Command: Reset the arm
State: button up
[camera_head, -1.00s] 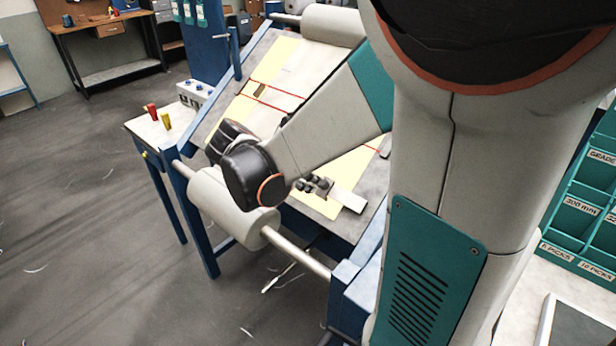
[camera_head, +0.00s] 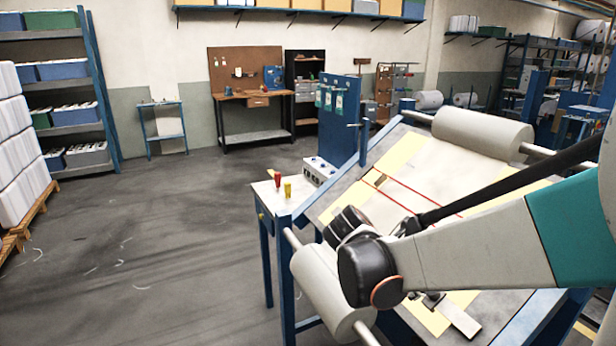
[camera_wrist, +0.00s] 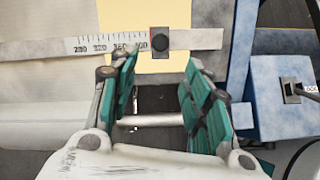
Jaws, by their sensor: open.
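My gripper (camera_wrist: 162,66) shows in the wrist view with its two teal-padded fingers spread apart and nothing between them. Ahead of its fingertips lies a ruler (camera_wrist: 96,45) with a dark knob (camera_wrist: 159,44) on it, across a yellow strip (camera_wrist: 140,15). In the head view my arm reaches in from the right over the sloped loom table (camera_head: 500,305). My gripper cannot be made out there. The ruler's pale end (camera_head: 460,319) shows below my arm.
A front roller (camera_head: 330,292) and a back roller (camera_head: 482,134) flank the table. Red lines cross the pale sheet (camera_head: 440,170). A side stand (camera_head: 262,196) holds a red cone (camera_head: 277,181), a yellow cone (camera_head: 288,190) and a switch box (camera_head: 318,171). Open floor lies left.

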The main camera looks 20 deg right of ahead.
jog(key=s+a+m+t+y, duration=0.2)
jog(key=s+a+m+y, duration=0.1)
jog(key=a+m, duration=0.2)
jog(key=s+a+r+m+t+y, duration=0.1)
jog(key=s+a+m+t+y, duration=0.1)
jog(key=a+m, duration=0.3)
jog(key=s+a+r+m+t+y+b, duration=0.1)
jog(key=s+a+m+t+y, duration=0.1)
jog(key=a+m, duration=0.4)
jog(key=s+a+y, duration=0.1)
jog(key=s+a, duration=0.1)
jog(key=a, duration=0.1)
jog(key=shift+s+a+r+y, duration=0.15)
jog(key=shift+a+r+y, duration=0.1)
jog(key=shift+y, duration=0.05)
